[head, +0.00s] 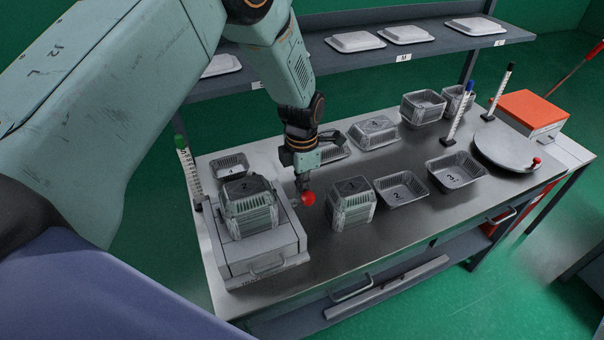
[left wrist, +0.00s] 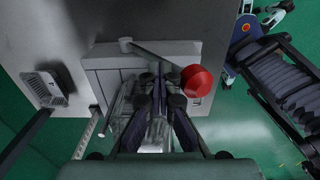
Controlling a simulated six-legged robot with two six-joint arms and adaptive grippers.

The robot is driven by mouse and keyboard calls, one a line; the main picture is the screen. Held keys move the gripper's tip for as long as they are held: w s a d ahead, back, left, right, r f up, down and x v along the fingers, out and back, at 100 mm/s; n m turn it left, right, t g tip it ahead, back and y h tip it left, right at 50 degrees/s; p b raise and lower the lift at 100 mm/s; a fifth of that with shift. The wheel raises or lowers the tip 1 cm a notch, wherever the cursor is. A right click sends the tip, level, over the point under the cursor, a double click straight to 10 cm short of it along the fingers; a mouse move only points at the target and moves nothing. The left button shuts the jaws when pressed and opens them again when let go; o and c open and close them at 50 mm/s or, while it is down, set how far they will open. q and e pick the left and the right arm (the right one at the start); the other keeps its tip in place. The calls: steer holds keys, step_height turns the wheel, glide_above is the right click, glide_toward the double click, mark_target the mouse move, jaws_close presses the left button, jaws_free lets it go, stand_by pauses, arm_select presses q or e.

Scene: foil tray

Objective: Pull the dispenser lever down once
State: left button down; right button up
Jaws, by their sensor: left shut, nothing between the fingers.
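The dispenser (head: 262,257) is a grey box at the left end of the metal table, with a stack of foil trays (head: 249,208) on it. Its lever ends in a red ball knob (head: 308,198) at the box's right side in the head view. In the left wrist view the lever's grey bar (left wrist: 155,55) runs to the large red knob (left wrist: 196,81). My left gripper (head: 302,184) is shut and empty, pointing down right beside the knob. In the left wrist view its fingertips (left wrist: 160,76) are close to the bar; I cannot tell whether they touch it.
Open foil trays (head: 400,190) lie farther right. A round turntable (head: 508,149) and an orange-topped box (head: 533,107) are at the right end. A shelf (head: 370,45) with white lids runs behind.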

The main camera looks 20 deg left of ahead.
arm_select(q)
steer(key=w+a+r, duration=0.3)
steer(key=w+a, duration=0.1)
steer(key=shift+a+r+p, duration=0.35)
steer(key=shift+r+p, duration=0.05)
steer(key=shift+p, duration=0.05)
stand_by(0.3)
step_height(320, 180, up, 9)
steer(key=p, duration=0.2)
steer(key=shift+p, duration=0.3)
stand_by(0.4)
stand_by(0.4)
